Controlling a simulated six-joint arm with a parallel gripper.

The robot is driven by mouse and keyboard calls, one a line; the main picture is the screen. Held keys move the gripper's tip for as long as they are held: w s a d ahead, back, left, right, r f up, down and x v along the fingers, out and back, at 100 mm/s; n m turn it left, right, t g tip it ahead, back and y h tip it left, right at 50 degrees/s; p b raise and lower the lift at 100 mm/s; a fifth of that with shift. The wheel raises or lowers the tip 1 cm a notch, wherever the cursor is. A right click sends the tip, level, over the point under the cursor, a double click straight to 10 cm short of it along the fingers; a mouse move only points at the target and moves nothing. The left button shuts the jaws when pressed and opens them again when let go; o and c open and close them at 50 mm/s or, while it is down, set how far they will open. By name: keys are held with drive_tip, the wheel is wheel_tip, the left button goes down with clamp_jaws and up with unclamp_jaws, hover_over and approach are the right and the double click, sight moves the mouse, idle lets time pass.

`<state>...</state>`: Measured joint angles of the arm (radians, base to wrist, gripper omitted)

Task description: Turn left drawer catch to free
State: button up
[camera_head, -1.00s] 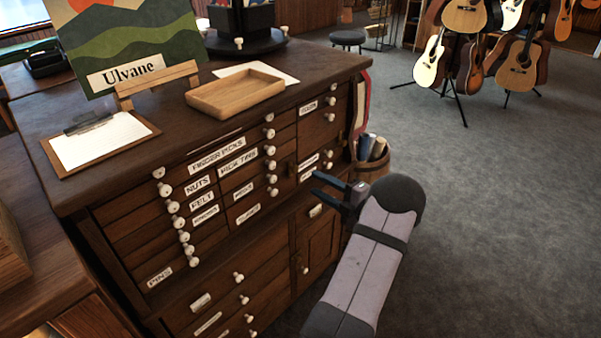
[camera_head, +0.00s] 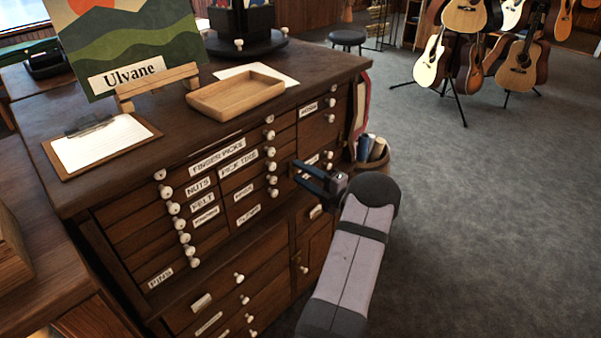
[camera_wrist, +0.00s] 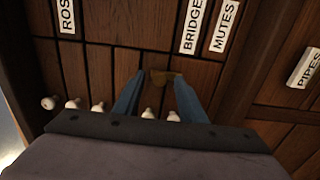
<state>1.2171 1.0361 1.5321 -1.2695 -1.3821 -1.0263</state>
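White knobs (camera_wrist: 97,107) stick out close to my fingers. Labels "BRIDGE" (camera_wrist: 193,24) and "MUTES" (camera_wrist: 225,25) are nearby. A wooden tray (camera_head: 236,94) and a clipboard (camera_head: 102,143) lie on the cabinet top. A bin of rolls (camera_head: 372,163) stands at the cabinet's right side.

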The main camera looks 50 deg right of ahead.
drive_tip(key=shift+w, duration=0.45)
clamp_jaws()
